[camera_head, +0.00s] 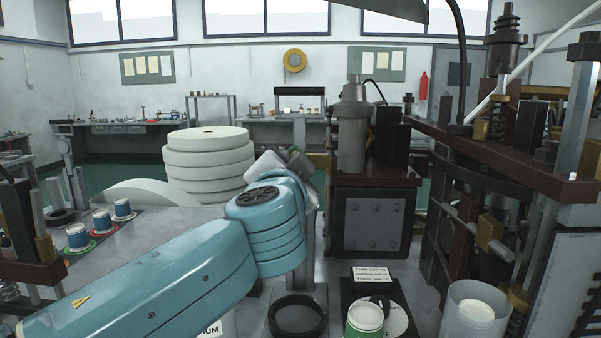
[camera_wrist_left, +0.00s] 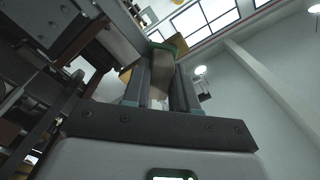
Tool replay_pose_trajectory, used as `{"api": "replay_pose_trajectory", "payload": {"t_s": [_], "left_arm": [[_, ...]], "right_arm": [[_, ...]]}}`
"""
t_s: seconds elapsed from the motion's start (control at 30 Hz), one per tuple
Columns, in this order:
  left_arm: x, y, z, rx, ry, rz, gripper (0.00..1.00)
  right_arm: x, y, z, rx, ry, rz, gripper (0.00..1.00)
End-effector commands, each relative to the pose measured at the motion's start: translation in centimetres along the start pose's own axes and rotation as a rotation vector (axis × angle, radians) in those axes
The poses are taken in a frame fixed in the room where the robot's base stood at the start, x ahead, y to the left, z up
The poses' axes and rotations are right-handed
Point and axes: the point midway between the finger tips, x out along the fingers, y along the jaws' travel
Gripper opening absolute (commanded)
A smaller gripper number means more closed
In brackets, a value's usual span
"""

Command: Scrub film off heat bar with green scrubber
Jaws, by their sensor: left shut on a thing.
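My left arm (camera_head: 160,285) reaches in from the lower left of the head view. Its wrist hides most of the left gripper there. In the left wrist view the left gripper (camera_wrist_left: 167,62) is shut on the green scrubber (camera_wrist_left: 174,44), whose green edge shows just past the fingertips. Grey metal framework of the machine (camera_wrist_left: 112,32) is close by at the upper left of that view. I cannot tell which part is the heat bar, nor whether the scrubber touches it. No film can be made out. My right gripper is not in view.
White paper reels (camera_head: 208,160) are stacked behind the arm. Several blue-and-white cups (camera_head: 77,237) stand at the left. A green cup (camera_head: 364,322) and a clear container (camera_head: 474,312) are at the front right. The machine's dark frame (camera_head: 490,150) crowds the right side.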

Motion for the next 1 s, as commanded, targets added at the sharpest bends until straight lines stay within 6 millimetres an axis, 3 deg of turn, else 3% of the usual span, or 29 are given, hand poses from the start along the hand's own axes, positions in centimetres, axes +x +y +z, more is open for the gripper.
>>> {"api": "replay_pose_trajectory", "payload": {"t_s": [0.2,0.33,1.0], "left_arm": [[-0.1,-1.5,1.8,-0.001,-0.004,-0.004,0.03],[-0.1,-1.8,2.0,0.001,-0.003,-0.002,0.03],[-0.1,1.4,-1.2,0.001,0.000,0.001,0.03]], "right_arm": [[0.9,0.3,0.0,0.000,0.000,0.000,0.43],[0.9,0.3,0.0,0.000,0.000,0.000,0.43],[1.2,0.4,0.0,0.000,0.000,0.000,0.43]]}}
